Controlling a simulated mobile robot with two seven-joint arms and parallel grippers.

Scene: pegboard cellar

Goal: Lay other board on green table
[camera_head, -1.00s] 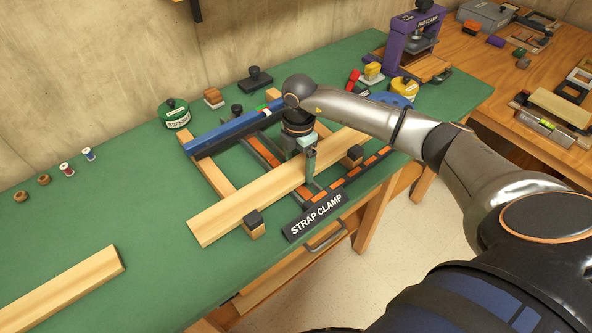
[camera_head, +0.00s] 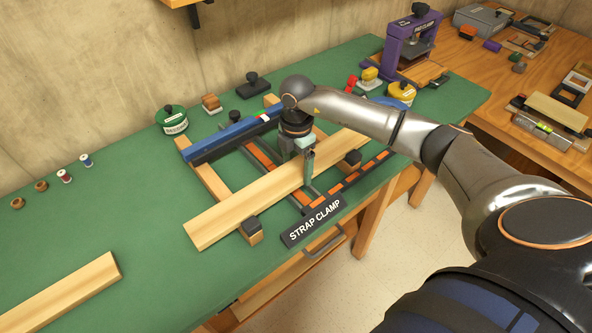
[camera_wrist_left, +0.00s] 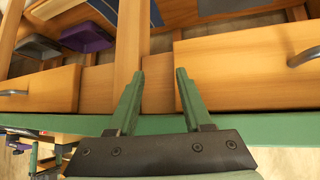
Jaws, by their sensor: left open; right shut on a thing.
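A long pale board (camera_head: 228,211) lies across the strap clamp (camera_head: 316,221) in the head view, beside its black-capped end blocks. My right gripper (camera_head: 307,175) is shut on this board, right of its middle. Whether the board rests on the clamp bars or hangs just above them is hard to tell. A second pale board (camera_head: 67,293) lies flat on the green table (camera_head: 125,215) at the lower left. My left gripper (camera_wrist_left: 160,75) shows only in the left wrist view, open and empty, in front of the table's green edge and wooden drawers.
A blue bar (camera_head: 228,134) lies along the clamp's back. The green surface between the loose board and the clamp is clear. A wooden bench (camera_head: 470,70) adjoins at right.

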